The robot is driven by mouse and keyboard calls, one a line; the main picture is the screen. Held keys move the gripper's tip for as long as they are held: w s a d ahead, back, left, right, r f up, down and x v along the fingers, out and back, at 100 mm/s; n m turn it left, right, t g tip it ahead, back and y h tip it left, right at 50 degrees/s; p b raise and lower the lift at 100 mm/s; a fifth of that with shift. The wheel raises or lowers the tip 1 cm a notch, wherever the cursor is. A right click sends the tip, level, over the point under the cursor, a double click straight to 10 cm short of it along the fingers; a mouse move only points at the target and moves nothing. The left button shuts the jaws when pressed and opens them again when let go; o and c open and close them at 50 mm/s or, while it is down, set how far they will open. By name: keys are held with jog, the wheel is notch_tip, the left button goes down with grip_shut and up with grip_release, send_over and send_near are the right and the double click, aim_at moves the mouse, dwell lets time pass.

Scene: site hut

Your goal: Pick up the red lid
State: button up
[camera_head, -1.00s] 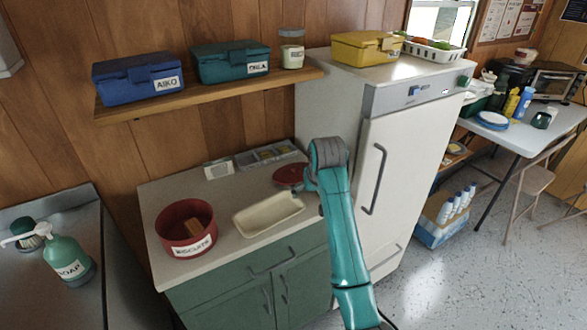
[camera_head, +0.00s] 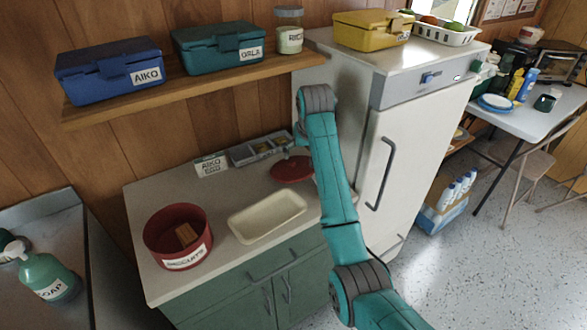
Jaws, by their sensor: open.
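The red lid (camera_head: 291,171) lies on the counter (camera_head: 222,192) near its back right, behind the cream tray. It is round and flat, with a small grey shape at its far edge that I cannot make out. My teal arm rises just to the right of the lid and hides the counter beyond it. A red pot labelled biscuits (camera_head: 178,237) stands open at the counter's left, with a brown item inside.
The cream tray (camera_head: 267,216) lies empty before the lid. A grey divided tray (camera_head: 262,149) and a label card (camera_head: 211,166) stand behind. A shelf (camera_head: 190,90) with boxes overhangs the counter. The white fridge (camera_head: 411,155) bounds the right side.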

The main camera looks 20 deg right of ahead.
aim_at(301, 164)
jog(key=shift+x, duration=2.65)
jog(key=shift+a, duration=0.15)
jog(key=shift+c, duration=0.3)
jog(key=c, duration=0.8)
